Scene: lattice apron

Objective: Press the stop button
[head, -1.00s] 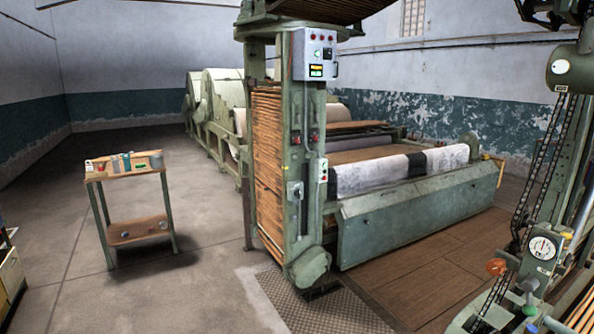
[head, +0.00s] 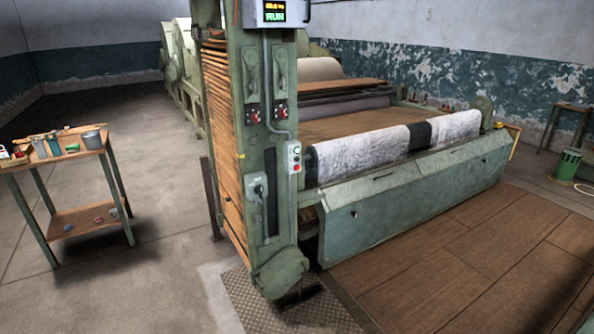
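A small white push-button box (head: 295,158) is on the front face of the green machine post, right of centre. It has a green button near its top and a red button (head: 296,168) lower down; their labels are too small to read. Two other red controls show higher on the post, a left one (head: 254,116) and a right one (head: 281,113). The display panel (head: 275,12) at the top edge reads RUN, and its upper part is cut off. Neither of my grippers is in view.
A metal tread plate (head: 240,302) lies at the foot of the post. A wooden floor (head: 440,285) spreads to the right before the machine's green apron (head: 420,195). A small table (head: 85,158) with tools stands left. Concrete floor between table and post is clear.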

